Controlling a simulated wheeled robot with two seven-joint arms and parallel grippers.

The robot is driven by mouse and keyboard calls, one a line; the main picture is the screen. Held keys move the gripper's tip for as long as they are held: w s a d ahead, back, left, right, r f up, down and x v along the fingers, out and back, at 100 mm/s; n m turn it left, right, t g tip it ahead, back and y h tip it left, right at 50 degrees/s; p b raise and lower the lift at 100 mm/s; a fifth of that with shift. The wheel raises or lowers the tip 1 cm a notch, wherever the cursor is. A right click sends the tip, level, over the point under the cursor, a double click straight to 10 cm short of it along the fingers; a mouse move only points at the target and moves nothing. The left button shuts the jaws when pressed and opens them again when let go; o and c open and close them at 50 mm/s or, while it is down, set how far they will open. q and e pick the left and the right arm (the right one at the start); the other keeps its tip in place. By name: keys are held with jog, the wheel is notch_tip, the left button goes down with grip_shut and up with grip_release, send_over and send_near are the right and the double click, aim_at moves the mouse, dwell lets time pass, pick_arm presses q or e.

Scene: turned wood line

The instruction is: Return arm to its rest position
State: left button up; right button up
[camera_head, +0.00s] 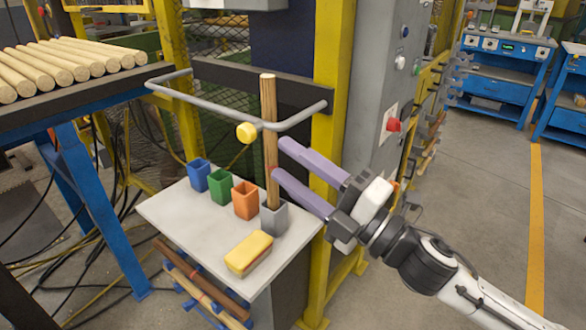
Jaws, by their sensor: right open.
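My right gripper (279,160) comes in from the right with its two purple fingers parted. The fingertips are beside a tall upright wooden rod (268,115). The lower fingertip looks close to the rod; I cannot tell whether it touches. The rod's lower end is in a grey square cup (274,217) at the right of a small light table (180,222). My left gripper does not show.
Blue (198,175), green (220,187) and orange (245,200) cups stand in a row left of the grey one. A yellow block (249,253) lies in front. A yellow post (333,90) stands behind.

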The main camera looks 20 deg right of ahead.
jog(key=s+d+f+m+g+h+p, duration=0.2)
jog(key=s+f+m+h, duration=0.15)
jog(key=f+m, duration=0.6)
jog(key=s+d+f+m+g+h+p, duration=0.1)
jog(key=s+f+m+h+p, duration=0.4)
jog(key=f, duration=0.8)
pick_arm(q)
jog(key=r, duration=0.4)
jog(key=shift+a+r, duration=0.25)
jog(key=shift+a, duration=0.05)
pick_arm(e)
jog(key=s+f+m+g, duration=0.5)
jog(key=s+f+m, duration=0.3)
jog(key=s+f, duration=0.5)
jog(key=shift+a+f+g+h, duration=0.25)
jog(key=shift+f+g+h, duration=0.05)
jog(key=shift+f+h, duration=0.2)
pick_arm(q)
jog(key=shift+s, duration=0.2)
pick_arm(e)
jog(key=shift+m, duration=0.25)
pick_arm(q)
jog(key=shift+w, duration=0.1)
pick_arm(e)
jog(key=shift+w, duration=0.1)
